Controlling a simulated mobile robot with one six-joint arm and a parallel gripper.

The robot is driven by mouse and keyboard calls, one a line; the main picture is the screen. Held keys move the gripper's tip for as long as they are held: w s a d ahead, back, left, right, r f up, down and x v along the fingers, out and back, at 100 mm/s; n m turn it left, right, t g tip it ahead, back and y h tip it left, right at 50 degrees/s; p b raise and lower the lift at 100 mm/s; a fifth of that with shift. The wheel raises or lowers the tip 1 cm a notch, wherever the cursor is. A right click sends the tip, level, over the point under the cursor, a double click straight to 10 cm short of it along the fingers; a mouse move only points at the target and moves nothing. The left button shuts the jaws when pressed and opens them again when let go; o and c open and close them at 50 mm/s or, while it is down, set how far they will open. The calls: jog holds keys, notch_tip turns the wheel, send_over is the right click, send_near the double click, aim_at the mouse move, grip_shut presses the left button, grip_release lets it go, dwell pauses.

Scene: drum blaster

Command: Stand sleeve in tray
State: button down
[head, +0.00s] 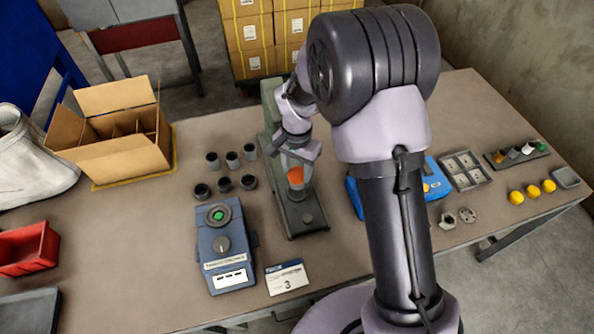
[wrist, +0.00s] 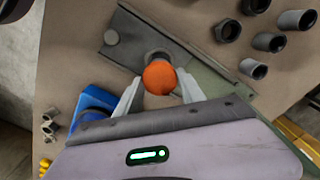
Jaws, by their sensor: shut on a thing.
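My gripper (wrist: 158,88) has its two pale fingers on either side of a round orange piece (wrist: 160,77) and is shut on it. In the head view the orange piece (head: 296,176) is upright over the base plate of a green-grey press (head: 295,215). A dark round part shows just beyond the orange piece in the wrist view; I cannot tell whether they are joined. Several grey sleeves (head: 233,159) stand on the table left of the press, with darker rings (head: 225,184) in front. A grey tray with square compartments (head: 485,182) lies to the right.
A blue control box (head: 226,250) and a card (head: 287,278) lie in front. An open carton (head: 108,140) and red bin (head: 28,250) are at left. A rack of coloured pieces (head: 520,156), yellow pieces (head: 533,192) and a small dish (head: 566,178) are at right.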

aim_at(297, 173)
notch_tip(297, 173, up, 10)
jog(key=p, duration=0.6)
jog(key=shift+p, duration=0.3)
jog(key=shift+r, duration=0.1)
